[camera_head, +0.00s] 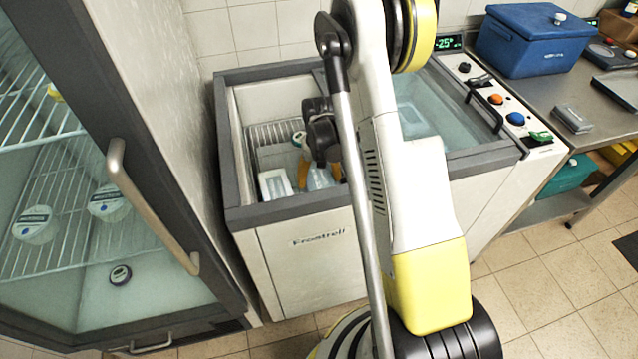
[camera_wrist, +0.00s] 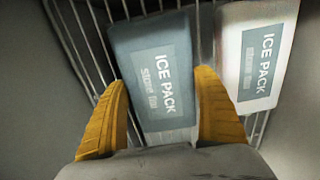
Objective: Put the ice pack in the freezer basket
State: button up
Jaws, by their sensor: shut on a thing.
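My gripper (camera_head: 319,174) reaches down into the open chest freezer (camera_head: 283,208), and its yellow fingers are shut on a blue-grey ice pack (camera_wrist: 152,72). This pack also shows as a pale blue shape below the fingers in the head view (camera_head: 320,181). The wire freezer basket (camera_head: 271,132) is inside the freezer's left part. In the wrist view the held pack is over the basket's wires (camera_wrist: 89,38); I cannot tell whether it touches them. A white ice pack (camera_wrist: 257,62) lies beside it on the right, and shows at the basket's front left in the head view (camera_head: 275,184).
A glass-door cabinet (camera_head: 150,200) with jars stands close on the left. The freezer rim (camera_head: 290,207) surrounds the opening. A sliding lid covers its right part (camera_head: 435,110). A blue cooler box (camera_head: 535,40) stands on the steel bench at right.

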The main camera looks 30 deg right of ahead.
aim_at(318, 178)
jog(key=shift+f, duration=0.3)
jog(key=shift+f, duration=0.15)
jog(key=o, duration=1.4)
jog(key=r+p, duration=0.3)
jog(key=r, duration=0.6)
jog(key=shift+a+p, duration=0.2)
jog(key=shift+p, duration=0.15)
jog(key=s+a+r+n+t, duration=0.1)
jog(key=a+r, duration=0.2)
jog(key=r, duration=0.4)
jog(key=s+a+r+t, duration=0.1)
jog(key=s+a+r, duration=0.15)
jog(key=r, duration=0.35)
jog(key=s+a+r+n+t, duration=0.1)
jog(key=s+a+r+t, duration=0.1)
jog(key=s+a+r, duration=0.2)
jog(key=s+a+r+n+t, duration=0.1)
jog(key=s+a+r+t, duration=0.2)
jog(key=s, duration=0.7)
jog(key=shift+s+a+r, duration=0.2)
jog(key=shift+a+r, duration=1.1)
jog(key=shift+r, duration=0.75)
